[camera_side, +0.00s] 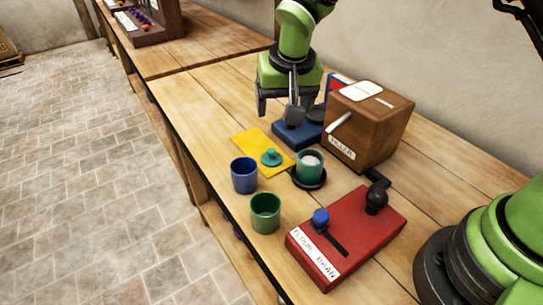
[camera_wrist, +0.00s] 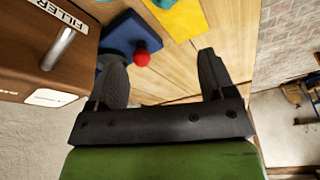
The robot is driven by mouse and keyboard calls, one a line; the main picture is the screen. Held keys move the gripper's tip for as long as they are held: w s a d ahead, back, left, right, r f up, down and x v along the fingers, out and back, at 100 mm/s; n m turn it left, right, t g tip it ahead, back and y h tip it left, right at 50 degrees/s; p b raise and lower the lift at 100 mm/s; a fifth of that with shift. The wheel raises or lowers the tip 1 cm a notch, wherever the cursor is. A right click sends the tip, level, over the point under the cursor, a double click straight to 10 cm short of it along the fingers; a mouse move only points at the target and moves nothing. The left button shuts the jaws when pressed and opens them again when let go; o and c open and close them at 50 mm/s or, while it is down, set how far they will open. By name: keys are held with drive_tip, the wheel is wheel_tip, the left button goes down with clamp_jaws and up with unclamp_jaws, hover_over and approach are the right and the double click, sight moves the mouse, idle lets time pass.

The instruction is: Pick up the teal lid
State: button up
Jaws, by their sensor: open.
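The teal lid (camera_side: 271,157) is a small disc with a knob, lying on a yellow mat (camera_side: 248,142) on the wooden bench. In the wrist view a bit of teal shows at the top edge on the yellow mat (camera_wrist: 184,18), cut off by the frame. My gripper (camera_side: 275,118) is open and empty, above the bench behind the mat, close to a blue base. In the wrist view its two dark fingers (camera_wrist: 165,75) are spread wide, with bare wood between them.
A brown box marked FILLER (camera_side: 368,125) stands right of my gripper. A blue block (camera_side: 297,136) with a red knob (camera_wrist: 142,57) is close by. A teal cup (camera_side: 309,166), blue cup (camera_side: 244,175), green cup (camera_side: 265,213) and red lever box (camera_side: 345,238) stand nearer the camera.

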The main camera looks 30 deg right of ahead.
hover_over(272, 150)
drive_tip(key=s, duration=0.1)
wheel_tip(272, 150, down, 8)
drive_tip(key=shift+s+a+r, duration=0.1)
drive_tip(key=x, duration=0.5)
drive_tip(key=shift+a+f, duration=0.1)
drive_tip(key=shift+f, duration=0.35)
drive_tip(key=c, duration=0.9)
